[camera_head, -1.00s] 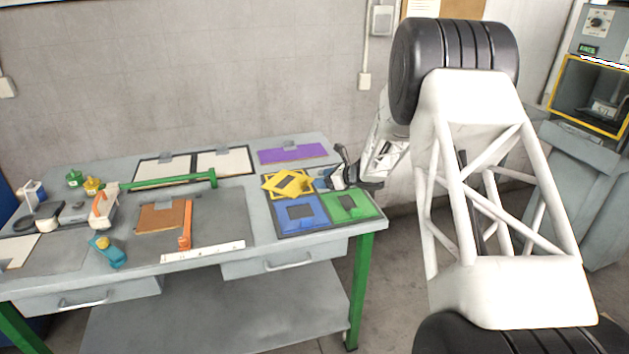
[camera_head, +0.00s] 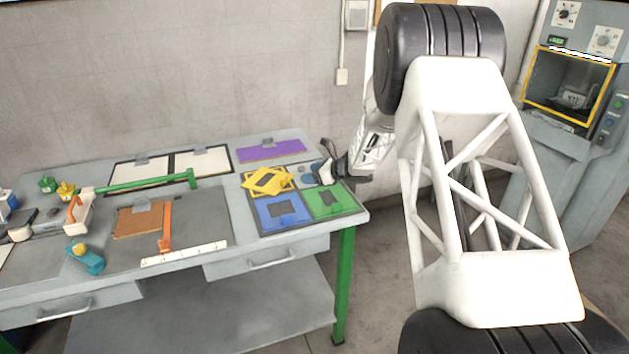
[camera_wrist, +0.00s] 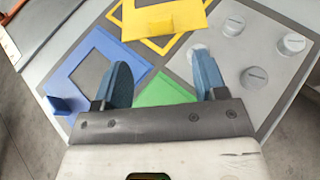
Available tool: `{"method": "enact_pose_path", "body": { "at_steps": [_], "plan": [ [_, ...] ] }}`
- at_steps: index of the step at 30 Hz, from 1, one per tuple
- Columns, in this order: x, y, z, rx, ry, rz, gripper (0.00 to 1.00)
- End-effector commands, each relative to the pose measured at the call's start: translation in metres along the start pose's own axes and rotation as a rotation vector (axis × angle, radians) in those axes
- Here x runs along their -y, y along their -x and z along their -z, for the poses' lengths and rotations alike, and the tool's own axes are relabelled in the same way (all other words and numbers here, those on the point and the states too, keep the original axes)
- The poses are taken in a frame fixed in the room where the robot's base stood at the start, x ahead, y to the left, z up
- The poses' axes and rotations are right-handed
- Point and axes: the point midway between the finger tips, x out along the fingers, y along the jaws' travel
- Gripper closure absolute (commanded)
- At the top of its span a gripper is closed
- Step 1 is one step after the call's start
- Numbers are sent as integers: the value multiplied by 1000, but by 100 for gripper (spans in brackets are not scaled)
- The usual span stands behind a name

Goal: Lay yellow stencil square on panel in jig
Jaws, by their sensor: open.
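The yellow stencil square (camera_head: 268,182), with a cut-out and an upright tab, lies turned at an angle over a yellow-outlined slot at the table's right. In the wrist view the yellow stencil (camera_wrist: 133,27) is cut off at the top, beyond my fingertips. My gripper (camera_wrist: 162,80) is open and empty, its blue-grey fingers pointing toward the stencils and apart from the yellow one. In the head view my gripper (camera_head: 330,165) hangs at the table's right end. The orange-brown panel (camera_head: 138,220) lies in the jig (camera_head: 205,215) on a grey board, beside an orange upright piece.
Blue (camera_head: 262,214) and green (camera_head: 345,203) stencils lie in front of the yellow one. A purple sheet (camera_head: 270,149) lies behind it. A green bar (camera_head: 145,182) spans behind the panel. A white ruler (camera_head: 185,253) lies along the jig's front. Several round pieces (camera_wrist: 253,76) stand near my right finger.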

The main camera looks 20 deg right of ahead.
Motion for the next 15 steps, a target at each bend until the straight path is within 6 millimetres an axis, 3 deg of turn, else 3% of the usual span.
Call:
{"method": "enact_pose_path", "body": {
  "at_steps": [8,15],
  "plan": [
    [-3,7,-28,-2,-106,86,35],
    [-17,34,-88,26,-422,305,35]
  ]
}}
